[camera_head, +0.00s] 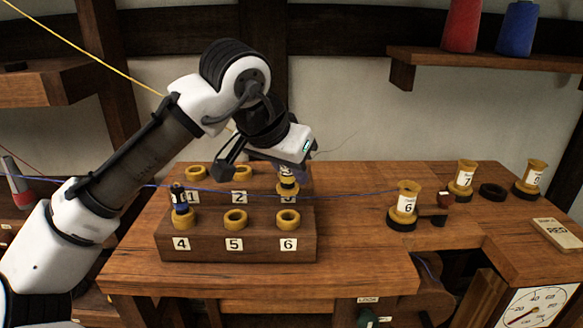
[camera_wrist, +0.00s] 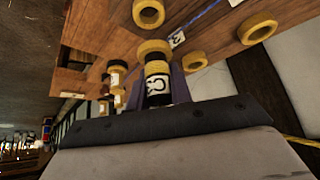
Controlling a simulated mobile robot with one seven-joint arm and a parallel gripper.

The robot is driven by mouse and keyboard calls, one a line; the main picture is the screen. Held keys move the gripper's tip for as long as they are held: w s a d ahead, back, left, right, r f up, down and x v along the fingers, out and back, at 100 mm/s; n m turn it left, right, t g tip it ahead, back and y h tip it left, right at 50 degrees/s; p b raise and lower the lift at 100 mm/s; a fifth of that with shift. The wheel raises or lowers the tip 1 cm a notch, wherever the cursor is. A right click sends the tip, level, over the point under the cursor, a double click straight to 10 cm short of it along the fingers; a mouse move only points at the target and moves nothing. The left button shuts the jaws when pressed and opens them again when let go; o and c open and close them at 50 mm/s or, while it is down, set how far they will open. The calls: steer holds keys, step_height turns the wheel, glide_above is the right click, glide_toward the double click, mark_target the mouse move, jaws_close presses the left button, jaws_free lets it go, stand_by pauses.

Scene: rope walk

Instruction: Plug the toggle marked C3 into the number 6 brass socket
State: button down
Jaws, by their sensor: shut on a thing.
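The toggle marked C3 (camera_wrist: 157,84) is between my gripper's fingers (camera_wrist: 158,95), its white label facing the wrist camera. In the head view, my gripper (camera_head: 278,164) is shut on this toggle (camera_head: 286,176) at the back right of the socket block. A brass ring shows at its lower end; I cannot tell whether it is in or just above socket 3, which is largely hidden. The number 6 brass socket (camera_head: 288,218) is empty at the front right of the block, nearer the head camera. It also appears in the wrist view (camera_wrist: 148,13).
The block (camera_head: 210,247) has another dark toggle (camera_head: 180,197) in socket 4; sockets 1, 2 and 5 look empty. A blue line (camera_head: 345,193) crosses above the block. A bobbin marked 6 (camera_head: 406,202) stands to its right, with more bobbins beyond.

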mark_target(284, 184)
steer(key=shift+f+b, duration=1.7)
steer(key=shift+f, duration=0.45)
steer(key=shift+r+p, duration=0.1)
steer(key=shift+p, duration=0.5)
steer(key=shift+f+b, duration=0.35)
steer(key=shift+f, duration=0.3)
steer(key=c, duration=1.5)
jaws_free()
steer(key=shift+c, duration=0.2)
steer(key=shift+p+v, duration=0.85)
steer(key=shift+v, duration=0.15)
steer(key=p+v, duration=0.6)
steer(key=v, duration=0.3)
steer(key=shift+p, duration=0.3)
